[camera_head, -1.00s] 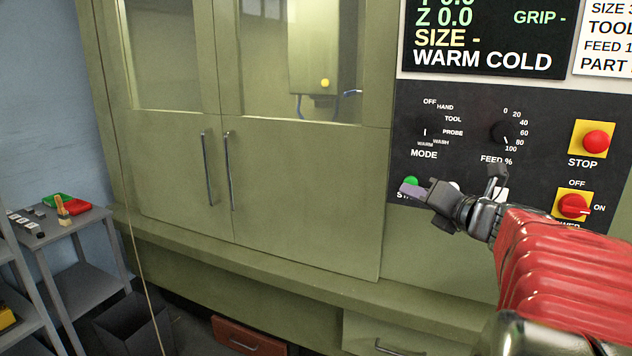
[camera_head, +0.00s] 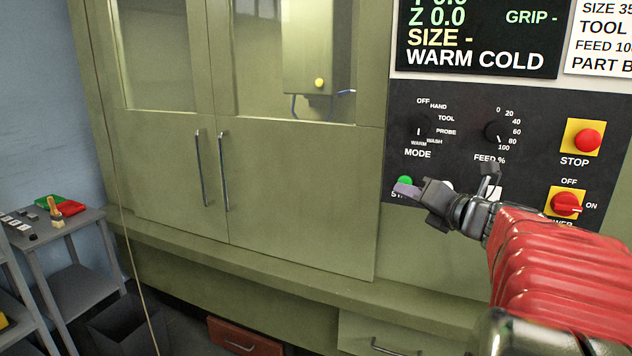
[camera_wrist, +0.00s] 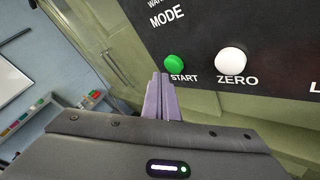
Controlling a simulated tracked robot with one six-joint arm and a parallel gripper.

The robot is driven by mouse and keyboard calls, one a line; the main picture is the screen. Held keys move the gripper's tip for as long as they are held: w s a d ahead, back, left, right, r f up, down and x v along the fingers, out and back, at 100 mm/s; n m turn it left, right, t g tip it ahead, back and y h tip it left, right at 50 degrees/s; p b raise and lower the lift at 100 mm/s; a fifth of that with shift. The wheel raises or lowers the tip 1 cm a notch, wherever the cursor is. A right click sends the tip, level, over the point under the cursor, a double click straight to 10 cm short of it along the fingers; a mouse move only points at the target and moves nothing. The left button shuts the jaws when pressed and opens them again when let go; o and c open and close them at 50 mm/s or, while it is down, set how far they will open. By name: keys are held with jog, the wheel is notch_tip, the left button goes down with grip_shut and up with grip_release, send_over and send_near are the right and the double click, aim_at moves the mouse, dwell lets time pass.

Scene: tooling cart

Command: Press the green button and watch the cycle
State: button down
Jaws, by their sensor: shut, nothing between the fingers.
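The green START button (camera_head: 405,182) is at the lower left of the dark control panel (camera_head: 460,110), partly hidden by my gripper in the head view. In the wrist view the fingers (camera_wrist: 160,78) point up toward the panel just left of and below the button. I cannot tell whether they touch it. The display (camera_head: 480,35) reads WARM COLD.
A white ZERO button (camera_wrist: 231,61) sits right of START. The red STOP button (camera_head: 587,140) and red power switch (camera_head: 566,204) are on the panel's right. The green cabinet doors (camera_head: 290,190) are shut. A grey cart (camera_head: 75,280) with small parts stands at left.

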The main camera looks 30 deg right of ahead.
jog(key=shift+w+d, duration=0.15)
dwell(0.7)
jog(key=shift+w+d, duration=0.15)
jog(key=shift+d, duration=0.05)
jog(key=shift+w+d+r, duration=0.1)
jog(key=shift+w+d, duration=0.25)
jog(key=shift+d, duration=0.25)
dwell(1.8)
jog(key=shift+s+a, duration=0.6)
jog(key=shift+a, duration=0.25)
jog(key=shift+s+a, duration=0.8)
jog(key=shift+a, duration=0.2)
jog(key=shift+s+a, duration=0.75)
jog(key=shift+a, duration=0.25)
dwell(1.7)
